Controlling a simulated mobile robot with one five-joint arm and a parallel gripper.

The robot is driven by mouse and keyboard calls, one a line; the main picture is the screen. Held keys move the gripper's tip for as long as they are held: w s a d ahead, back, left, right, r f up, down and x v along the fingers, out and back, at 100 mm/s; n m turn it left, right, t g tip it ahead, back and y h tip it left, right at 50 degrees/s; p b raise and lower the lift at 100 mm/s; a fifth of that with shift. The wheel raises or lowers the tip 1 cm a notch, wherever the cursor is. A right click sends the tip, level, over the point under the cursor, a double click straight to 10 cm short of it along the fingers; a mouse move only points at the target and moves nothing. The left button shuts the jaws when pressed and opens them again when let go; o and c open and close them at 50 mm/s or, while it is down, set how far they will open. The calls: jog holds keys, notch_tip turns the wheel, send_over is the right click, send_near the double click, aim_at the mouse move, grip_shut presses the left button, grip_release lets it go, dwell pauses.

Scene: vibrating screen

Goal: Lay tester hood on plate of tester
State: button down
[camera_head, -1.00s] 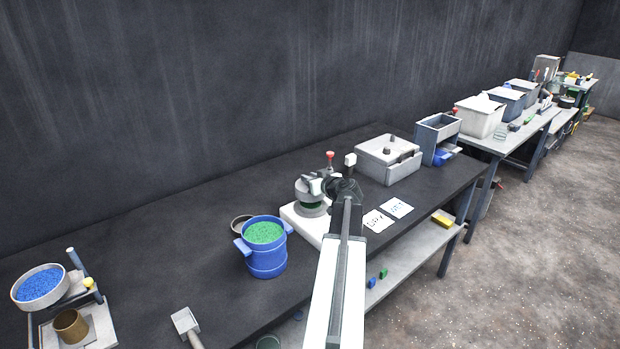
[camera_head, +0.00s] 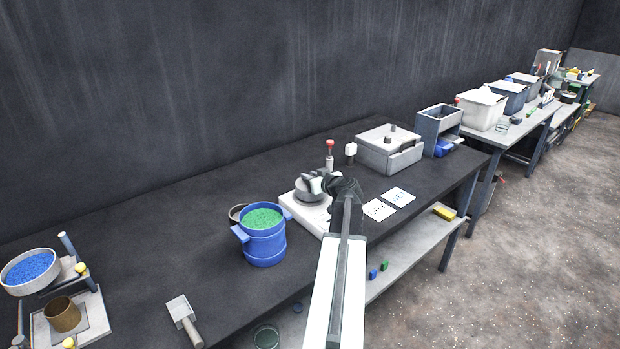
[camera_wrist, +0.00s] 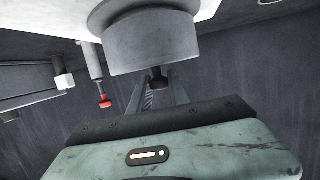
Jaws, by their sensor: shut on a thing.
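The tester is a white base (camera_head: 299,214) on the dark bench, left of my arm, with a round grey plate that shows in the wrist view (camera_wrist: 100,14). The tester hood (camera_head: 306,193) is a grey cylinder with a small dark knob; in the wrist view the hood (camera_wrist: 152,42) fills the top centre. It sits upright over the plate and appears to touch it, with no clear gap visible. My gripper (camera_head: 320,183) is shut on the hood's knob, which shows at the fingers in the wrist view (camera_wrist: 158,82). The fingertips are partly hidden.
A red-topped post (camera_head: 330,152) stands behind the tester. A blue pot of green grains (camera_head: 264,245) is close on its left. White cards (camera_head: 379,210) lie to the right, and a lidded grey box (camera_head: 389,150) stands behind them. A scoop (camera_head: 184,318) lies at the front left.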

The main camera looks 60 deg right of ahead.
jog(key=shift+f+b, duration=0.55)
jog(key=c, duration=1.1)
grip_release()
jog(key=shift+c, duration=0.2)
jog(key=p+v, duration=0.2)
jog(key=v, duration=0.5)
jog(key=shift+s+a+r, duration=0.15)
jog(key=shift+s+a, duration=0.05)
jog(key=shift+s, duration=0.1)
jog(key=shift+s, duration=0.1)
